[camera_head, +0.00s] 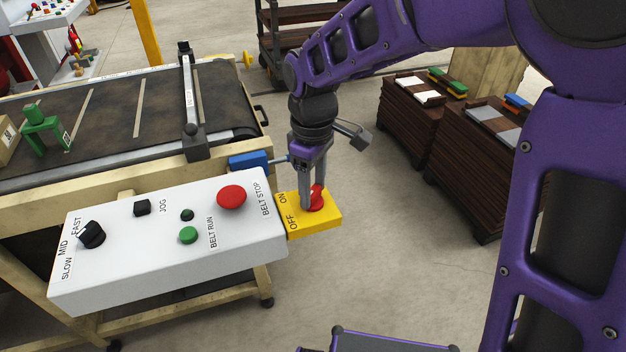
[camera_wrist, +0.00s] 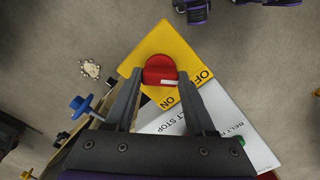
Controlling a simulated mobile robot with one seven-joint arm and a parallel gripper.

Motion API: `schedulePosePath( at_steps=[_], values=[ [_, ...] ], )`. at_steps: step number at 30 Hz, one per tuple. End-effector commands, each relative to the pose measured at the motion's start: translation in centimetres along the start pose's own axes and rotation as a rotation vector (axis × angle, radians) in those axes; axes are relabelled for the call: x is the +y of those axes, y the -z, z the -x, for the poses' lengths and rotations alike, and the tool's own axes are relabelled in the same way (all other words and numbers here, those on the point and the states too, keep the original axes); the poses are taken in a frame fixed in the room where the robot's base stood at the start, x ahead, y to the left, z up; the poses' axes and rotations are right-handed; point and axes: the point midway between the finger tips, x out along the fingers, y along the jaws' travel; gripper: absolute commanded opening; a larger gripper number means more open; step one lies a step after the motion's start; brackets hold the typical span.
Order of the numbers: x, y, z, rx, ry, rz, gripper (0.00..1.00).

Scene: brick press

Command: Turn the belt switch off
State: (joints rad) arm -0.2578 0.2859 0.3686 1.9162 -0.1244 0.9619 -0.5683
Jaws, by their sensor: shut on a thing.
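The belt switch is a red rotary knob (camera_head: 316,199) on a yellow plate (camera_head: 328,220) marked ON and OFF, at the right end of the white control box (camera_head: 160,270). My gripper (camera_head: 311,203) points down at the knob, its fingers on either side of it. In the wrist view the red knob (camera_wrist: 159,70) sits between the fingertips (camera_wrist: 158,78), and the gripper is shut on it. A white mark on the knob shows near its lower right edge, on the side of the lettering. The fingers partly hide the knob in the head view.
The control box also carries a red mushroom button (camera_head: 231,197), a green button (camera_head: 188,235) and a black speed knob (camera_head: 92,234). The conveyor belt (camera_head: 110,115) lies behind, with a green figure (camera_head: 42,130) on it. Stacked dark crates (camera_head: 470,160) stand right; floor between is clear.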

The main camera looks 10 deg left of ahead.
Motion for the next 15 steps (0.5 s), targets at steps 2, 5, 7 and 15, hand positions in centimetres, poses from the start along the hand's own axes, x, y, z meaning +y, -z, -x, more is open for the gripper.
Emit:
schedulePosePath(
  at_steps=[2, 5, 7, 15],
  values=[
    [0.03, 0.03, 0.18, 0.001, -0.001, 0.031, 0.00],
    [0.04, 0.03, 0.15, 0.002, -0.001, 0.062, 0.00],
    [0.05, 0.03, 0.13, 0.002, -0.001, 0.078, 0.00],
    [0.05, 0.06, 0.08, 0.002, -0.002, 0.100, 0.00]
  ],
)
